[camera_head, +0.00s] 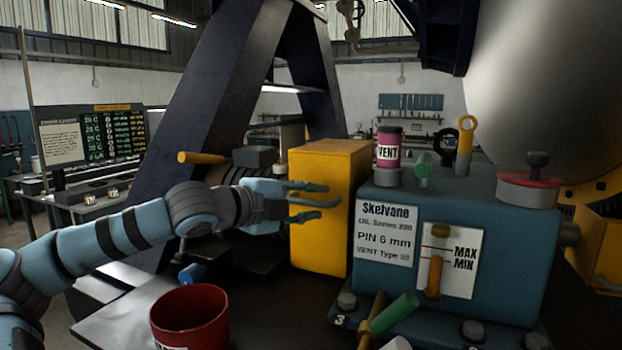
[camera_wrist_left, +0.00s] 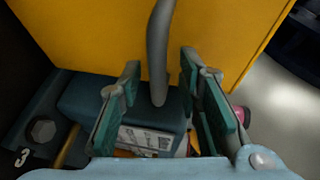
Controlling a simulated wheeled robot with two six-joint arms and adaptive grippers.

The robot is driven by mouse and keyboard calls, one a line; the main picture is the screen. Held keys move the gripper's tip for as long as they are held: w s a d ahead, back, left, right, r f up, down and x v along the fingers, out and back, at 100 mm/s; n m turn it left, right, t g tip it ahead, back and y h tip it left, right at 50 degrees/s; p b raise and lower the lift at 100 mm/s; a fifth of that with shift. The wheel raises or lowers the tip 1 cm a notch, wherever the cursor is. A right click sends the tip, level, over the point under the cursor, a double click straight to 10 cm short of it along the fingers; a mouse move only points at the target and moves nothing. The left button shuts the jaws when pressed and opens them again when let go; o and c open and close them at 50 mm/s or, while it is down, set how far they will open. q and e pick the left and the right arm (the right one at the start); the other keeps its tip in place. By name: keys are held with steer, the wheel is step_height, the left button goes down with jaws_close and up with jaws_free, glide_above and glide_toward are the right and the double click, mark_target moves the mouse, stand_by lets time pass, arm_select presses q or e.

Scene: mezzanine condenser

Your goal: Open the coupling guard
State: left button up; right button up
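The coupling guard is a yellow box (camera_head: 345,160) left of the teal Skelvane housing, and its face fills the upper wrist view (camera_wrist_left: 90,35). It appears closed. A curved grey handle (camera_wrist_left: 158,40) stands out from its face; in the head view the handle (camera_head: 300,201) shows between my fingers. My left gripper (camera_head: 325,196) reaches in from the left at the guard's face. In the left wrist view its fingers (camera_wrist_left: 162,60) are apart, one on each side of the handle, with visible gaps. My right gripper is not in view.
The teal housing (camera_head: 480,215) carries a pink VENT can (camera_head: 389,150), a yellow ring pin (camera_head: 465,140) and a red-rimmed cap (camera_head: 530,180). A red bucket (camera_head: 190,318) stands on the dark bench below my left arm. A dark slanted frame (camera_head: 205,110) rises behind the arm.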

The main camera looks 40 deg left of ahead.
arm_select(q)
steer(key=shift+w+f, duration=0.15)
steer(key=shift+d, duration=0.1)
jaws_close()
stand_by(0.3)
